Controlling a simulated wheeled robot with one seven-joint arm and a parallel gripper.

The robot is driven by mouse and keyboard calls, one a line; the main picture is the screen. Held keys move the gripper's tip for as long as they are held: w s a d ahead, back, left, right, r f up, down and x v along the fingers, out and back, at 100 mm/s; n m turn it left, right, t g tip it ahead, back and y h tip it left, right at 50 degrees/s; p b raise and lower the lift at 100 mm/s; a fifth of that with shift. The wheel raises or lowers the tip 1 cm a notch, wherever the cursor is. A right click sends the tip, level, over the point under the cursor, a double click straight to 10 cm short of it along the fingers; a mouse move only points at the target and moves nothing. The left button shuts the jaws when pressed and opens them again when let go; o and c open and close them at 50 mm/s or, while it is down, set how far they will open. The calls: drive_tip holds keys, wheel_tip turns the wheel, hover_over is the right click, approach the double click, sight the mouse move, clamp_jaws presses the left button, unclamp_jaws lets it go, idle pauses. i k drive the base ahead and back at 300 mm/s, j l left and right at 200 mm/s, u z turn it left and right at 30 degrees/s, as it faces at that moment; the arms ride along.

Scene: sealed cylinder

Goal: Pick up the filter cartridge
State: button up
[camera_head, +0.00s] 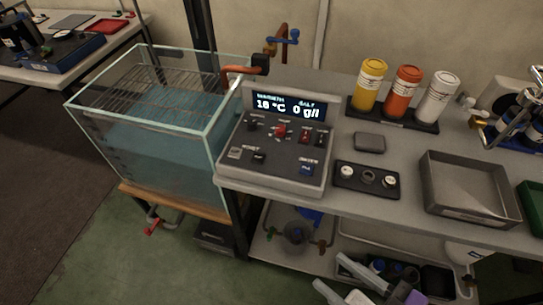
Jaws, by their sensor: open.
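I cannot tell for certain which thing is the filter cartridge. Three upright labelled cylinders stand in a row on a dark rack at the back of the bench: a yellow one (369,88), an orange one (403,92) and a white one (437,98). A small black holder (366,189) with several small round pieces lies nearer the front edge. My gripper (330,271) shows at the bottom of the view, its two pale fingers apart. It is low, in front of the bench and well away from the cylinders. Part of it is cut off by the frame edge.
A control panel (279,151) with a lit display stands beside a glass water tank (160,135). A grey box (369,142) and an open grey tray (470,187) occupy the bench. A green bin edge (532,205) and metal apparatus (515,120) are at right. Pipes and containers fill the shelf below.

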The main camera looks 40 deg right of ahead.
sight(296, 235)
drive_tip(key=k+l+z, duration=0.1)
drive_tip(key=k+z, duration=0.35)
drive_tip(key=k, duration=0.4)
